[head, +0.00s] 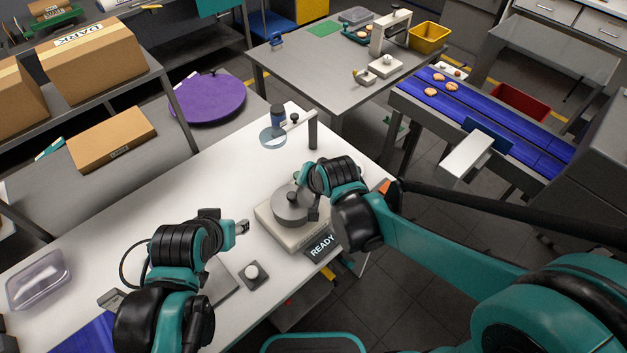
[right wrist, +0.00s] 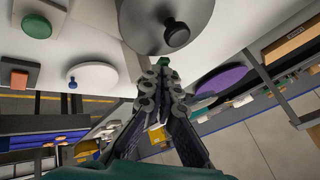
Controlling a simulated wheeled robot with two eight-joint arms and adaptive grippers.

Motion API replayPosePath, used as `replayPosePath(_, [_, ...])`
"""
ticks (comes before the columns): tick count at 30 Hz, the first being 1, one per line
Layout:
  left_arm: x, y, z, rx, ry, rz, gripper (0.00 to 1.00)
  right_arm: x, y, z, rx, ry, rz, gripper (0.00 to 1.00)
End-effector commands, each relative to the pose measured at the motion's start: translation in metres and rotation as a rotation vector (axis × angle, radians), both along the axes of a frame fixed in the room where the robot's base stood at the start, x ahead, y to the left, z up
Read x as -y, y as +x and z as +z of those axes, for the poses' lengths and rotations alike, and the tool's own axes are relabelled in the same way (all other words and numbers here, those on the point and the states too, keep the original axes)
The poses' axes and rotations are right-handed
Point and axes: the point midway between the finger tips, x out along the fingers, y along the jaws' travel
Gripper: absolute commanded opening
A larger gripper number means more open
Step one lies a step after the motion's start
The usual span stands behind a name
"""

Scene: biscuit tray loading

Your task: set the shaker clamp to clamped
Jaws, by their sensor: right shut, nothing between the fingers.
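The shaker (head: 286,232) is a pale box with a round grey lid and black knob on top and a dark READY display at its front. The grey lid (right wrist: 140,18) and its knob also show at the top of the right wrist view. My right gripper (right wrist: 164,72) is shut and empty, its fingertips just below the lid's edge, close to a small green piece; I cannot tell whether they touch it. In the head view my right wrist covers the shaker's far right side, and the clamp's position is not clear. My left gripper (head: 242,227) is left of the shaker, apart from it.
A small block with a white knob (head: 252,273) and a grey plate lie at the front. A clear tub (head: 38,281) is at far left. The white table (head: 190,195) is clear in the middle.

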Motion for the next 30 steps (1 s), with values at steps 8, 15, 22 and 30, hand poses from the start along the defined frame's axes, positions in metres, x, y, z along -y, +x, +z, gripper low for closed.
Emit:
replayPosePath(8, [0.0, 0.0, -0.001, 0.0, 0.0, 0.0, 0.44, -0.012, 0.003, 0.0, -0.001, 0.0, 0.0, 0.0])
replayPosePath(15, [0.0, 0.0, -0.002, 0.0, 0.0, 0.0, 0.44, -0.015, 0.004, 0.0, -0.001, 0.0, 0.0, 0.0])
replayPosePath(22, [0.0, 0.0, -0.002, 0.0, 0.0, 0.0, 0.44, -0.015, 0.004, 0.0, -0.001, 0.001, 0.0, 0.0])
replayPosePath(30, [0.0, 0.0, -0.002, 0.0, 0.0, 0.0, 0.44, -0.015, 0.004, 0.0, -0.001, 0.001, 0.0, 0.0])
